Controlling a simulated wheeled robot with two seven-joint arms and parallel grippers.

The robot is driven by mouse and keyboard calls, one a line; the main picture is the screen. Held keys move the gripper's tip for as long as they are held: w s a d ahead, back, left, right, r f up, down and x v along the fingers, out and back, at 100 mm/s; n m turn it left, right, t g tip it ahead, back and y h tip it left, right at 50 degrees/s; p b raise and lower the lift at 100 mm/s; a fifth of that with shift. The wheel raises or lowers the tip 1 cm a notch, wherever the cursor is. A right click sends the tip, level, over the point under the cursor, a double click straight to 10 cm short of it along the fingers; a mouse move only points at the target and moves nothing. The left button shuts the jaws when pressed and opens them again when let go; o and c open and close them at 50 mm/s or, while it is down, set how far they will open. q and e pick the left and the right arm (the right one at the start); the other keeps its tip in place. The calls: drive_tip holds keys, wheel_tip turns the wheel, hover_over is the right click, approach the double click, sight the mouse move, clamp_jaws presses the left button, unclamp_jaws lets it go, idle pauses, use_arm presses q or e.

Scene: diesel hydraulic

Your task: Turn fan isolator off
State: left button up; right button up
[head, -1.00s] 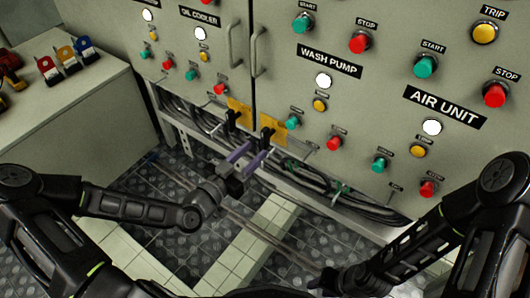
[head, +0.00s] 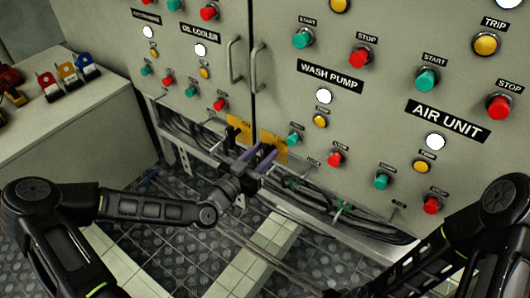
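Two yellow isolator plates with black handles sit low on the grey cabinet, a left one (head: 237,129) and a right one (head: 274,147). No readable label tells which is the fan isolator. My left gripper (head: 259,154) has purple fingers that look spread apart. It is at the right plate, with its fingertips overlapping the plate and its black handle in the picture. I cannot tell whether they touch the handle, which is partly hidden.
The cabinet front carries several red, green and yellow buttons, with a wash pump label (head: 331,76) and an air unit label (head: 447,121). Two door handles (head: 235,63) stand out above the isolators. Cables (head: 335,207) run below. A side bench (head: 80,110) holds coloured padlocks (head: 67,76).

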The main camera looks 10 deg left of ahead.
use_arm(q)
drive_tip(key=shift+w+d, duration=0.25)
drive_tip(key=shift+w, duration=0.25)
clamp_jaws()
idle(0.3)
